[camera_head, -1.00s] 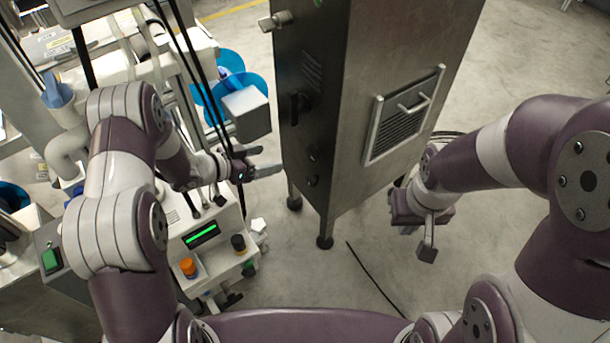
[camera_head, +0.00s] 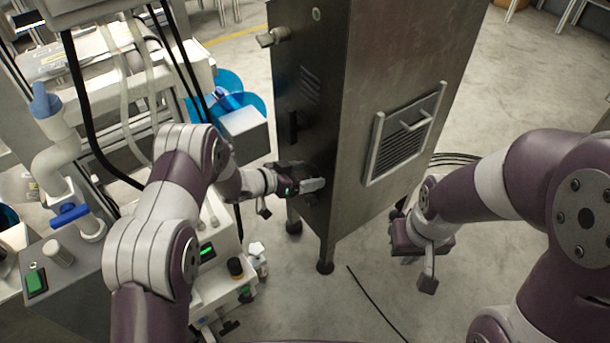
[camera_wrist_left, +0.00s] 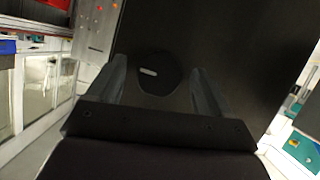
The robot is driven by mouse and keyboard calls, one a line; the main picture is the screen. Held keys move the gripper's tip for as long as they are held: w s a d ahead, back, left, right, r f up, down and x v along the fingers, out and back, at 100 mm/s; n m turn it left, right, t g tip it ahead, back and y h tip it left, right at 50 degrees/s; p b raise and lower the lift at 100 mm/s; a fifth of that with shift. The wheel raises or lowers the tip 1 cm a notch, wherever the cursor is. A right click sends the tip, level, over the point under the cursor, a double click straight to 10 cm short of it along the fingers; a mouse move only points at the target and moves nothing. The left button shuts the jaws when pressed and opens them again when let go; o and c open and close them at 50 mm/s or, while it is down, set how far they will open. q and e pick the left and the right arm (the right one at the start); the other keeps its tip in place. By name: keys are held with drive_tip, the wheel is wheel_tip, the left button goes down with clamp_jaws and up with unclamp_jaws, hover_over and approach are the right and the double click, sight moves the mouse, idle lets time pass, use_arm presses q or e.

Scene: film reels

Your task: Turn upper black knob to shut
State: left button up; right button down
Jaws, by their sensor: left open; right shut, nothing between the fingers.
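A black knob with a short white mark (camera_wrist_left: 150,71) shows in the left wrist view on a dark panel face, between the two fingers of my left gripper (camera_wrist_left: 158,82). The fingers are apart and stand on either side of it; I cannot tell whether they touch it. In the head view my left gripper (camera_head: 316,180) is at the low part of the dark side of the metal cabinet (camera_head: 315,60), and it hides the knobs there. Which knob is between the fingers cannot be told for certain. My right gripper (camera_head: 427,278) is shut and empty, right of the cabinet.
A black handle (camera_head: 293,125) sits higher on the same cabinet side, and a metal latch (camera_head: 273,37) is near its top. White lab equipment (camera_head: 210,285) with a green display stands at left. A black cable (camera_head: 375,305) lies on the clear floor.

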use_arm(q)
drive_tip(key=c, duration=1)
drive_tip(key=shift+c, duration=0.2)
